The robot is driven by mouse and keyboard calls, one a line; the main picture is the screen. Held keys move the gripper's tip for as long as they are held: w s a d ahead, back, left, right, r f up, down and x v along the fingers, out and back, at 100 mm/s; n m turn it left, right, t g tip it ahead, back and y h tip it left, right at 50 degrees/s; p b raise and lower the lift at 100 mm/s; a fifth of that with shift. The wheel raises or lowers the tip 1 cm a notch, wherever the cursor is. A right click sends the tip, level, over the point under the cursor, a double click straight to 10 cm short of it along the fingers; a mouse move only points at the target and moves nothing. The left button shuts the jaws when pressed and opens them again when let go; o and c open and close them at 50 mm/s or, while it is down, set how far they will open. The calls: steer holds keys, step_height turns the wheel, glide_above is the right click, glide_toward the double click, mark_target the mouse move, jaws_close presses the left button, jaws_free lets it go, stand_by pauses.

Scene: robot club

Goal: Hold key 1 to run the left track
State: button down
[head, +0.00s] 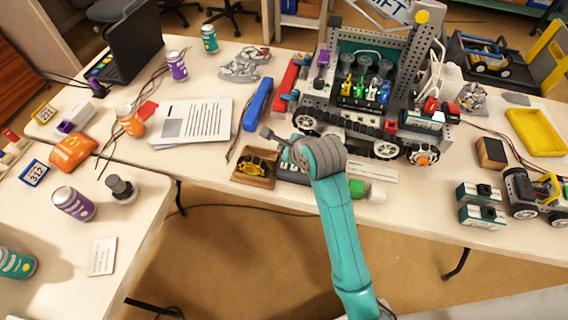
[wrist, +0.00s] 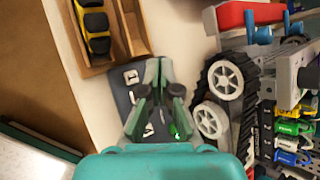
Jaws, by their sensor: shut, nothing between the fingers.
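The key pad (wrist: 122,98) is a dark slate block with pale numbered keys. It lies on the table beside the tracked robot, and part of it shows in the head view (head: 291,172) beside my arm's end. My gripper (wrist: 160,92) is shut and empty, with its fingers over the pad in the wrist view. The fingers hide several keys, and I cannot tell whether they touch one. A small green spot shows beside them. The tracked robot (head: 345,105) stands behind the pad; its near black track (wrist: 206,90) with white wheels is close to my fingers.
A wooden tray (head: 239,180) with a yellow and black part sits left of the pad. A blue bar (head: 257,104) and papers (head: 190,120) lie further left.

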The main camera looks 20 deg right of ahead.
mark_target(285, 166)
steer(key=shift+f, duration=2.85)
steer(key=shift+f, duration=0.2)
steer(key=shift+f, duration=0.25)
steer(key=shift+f, duration=0.4)
stand_by(0.9)
steer(key=shift+r, duration=0.15)
stand_by(1.4)
steer(key=shift+r, duration=0.7)
steer(key=shift+r, duration=0.1)
steer(key=shift+r, duration=2.4)
